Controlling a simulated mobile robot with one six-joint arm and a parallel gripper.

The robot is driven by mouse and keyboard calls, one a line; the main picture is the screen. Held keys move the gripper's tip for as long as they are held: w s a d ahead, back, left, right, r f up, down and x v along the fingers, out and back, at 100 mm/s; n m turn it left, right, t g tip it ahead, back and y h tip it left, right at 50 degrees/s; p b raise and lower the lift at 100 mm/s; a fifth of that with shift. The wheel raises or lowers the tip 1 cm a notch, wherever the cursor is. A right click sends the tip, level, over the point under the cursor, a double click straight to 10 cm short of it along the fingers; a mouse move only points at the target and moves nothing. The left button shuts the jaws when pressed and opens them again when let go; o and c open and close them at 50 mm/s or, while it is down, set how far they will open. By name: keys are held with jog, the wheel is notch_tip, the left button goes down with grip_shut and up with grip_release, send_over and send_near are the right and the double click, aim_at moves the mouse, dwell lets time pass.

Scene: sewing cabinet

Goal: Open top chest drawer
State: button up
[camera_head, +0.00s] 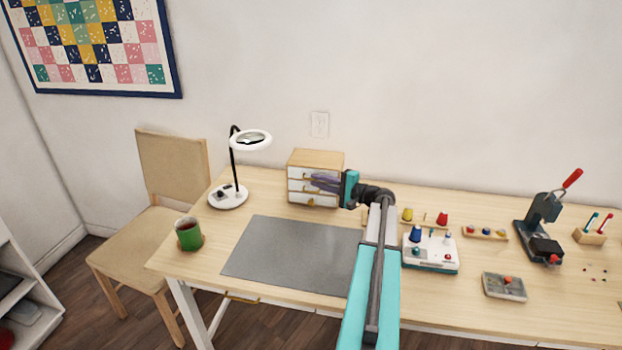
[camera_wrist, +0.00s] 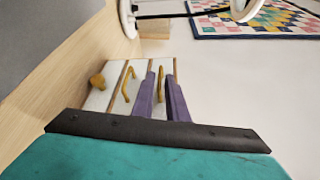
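A small wooden chest (camera_head: 316,158) with white drawer fronts stands at the back of the table. Its top drawer (camera_head: 296,173) looks shut. In the wrist view, which is turned sideways, the top drawer's yellow handle (camera_wrist: 161,84) is on the right, the middle drawer's handle (camera_wrist: 127,86) is beside it, and a round knob (camera_wrist: 97,81) is on the lowest drawer. My gripper (camera_head: 315,181) reaches the chest front from the right. In the wrist view its purple fingers (camera_wrist: 160,75) are apart, one on each side of the top handle, with gaps visible.
A magnifier lamp (camera_head: 229,196) stands left of the chest, and a green mug (camera_head: 188,235) sits at the table's left. A grey mat (camera_head: 290,250) lies clear in front. A white spool machine (camera_head: 430,250) and a press (camera_head: 540,230) are to the right.

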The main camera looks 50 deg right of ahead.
jog(key=shift+w+a+f, duration=0.1)
jog(key=shift+w+a, duration=0.05)
jog(key=shift+w, duration=0.6)
jog(key=shift+w+a+f, duration=0.1)
jog(key=shift+w, duration=0.65)
jog(key=shift+c, duration=0.3)
grip_shut()
jog(key=shift+s+a, duration=0.1)
jog(key=shift+s, duration=0.05)
jog(key=s+a+b, duration=0.3)
jog(key=s+a, duration=0.2)
jog(key=a, duration=0.3)
dwell(0.6)
